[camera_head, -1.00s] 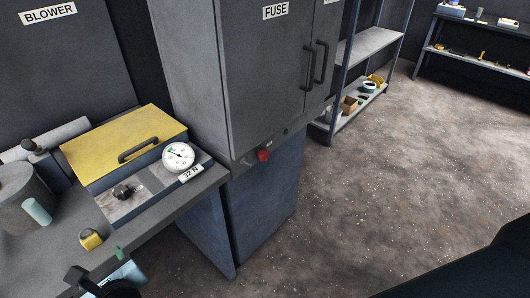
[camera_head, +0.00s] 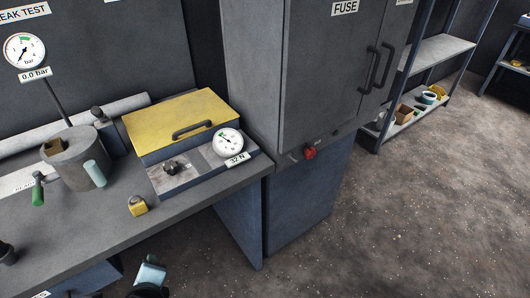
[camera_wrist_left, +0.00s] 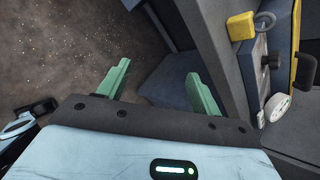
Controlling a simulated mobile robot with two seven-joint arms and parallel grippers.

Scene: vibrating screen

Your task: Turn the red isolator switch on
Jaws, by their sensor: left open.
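The red isolator switch (camera_head: 310,153) is a small red knob on the lower front edge of the grey fuse cabinet (camera_head: 300,80) in the head view. I cannot read its setting. My left gripper's two green fingers (camera_wrist_left: 158,92) are spread apart with nothing between them in the left wrist view. Part of my left arm shows low in the head view, below the bench front and well to the left of the switch. The switch does not show clearly in the left wrist view.
The bench (camera_head: 110,227) carries a yellow-lidded box (camera_head: 180,118) with a dial, a small yellow block (camera_head: 137,206) and a grey cylinder (camera_head: 77,160). A shelf rack (camera_head: 440,55) stands right of the cabinet. The floor (camera_head: 400,210) before the cabinet is clear.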

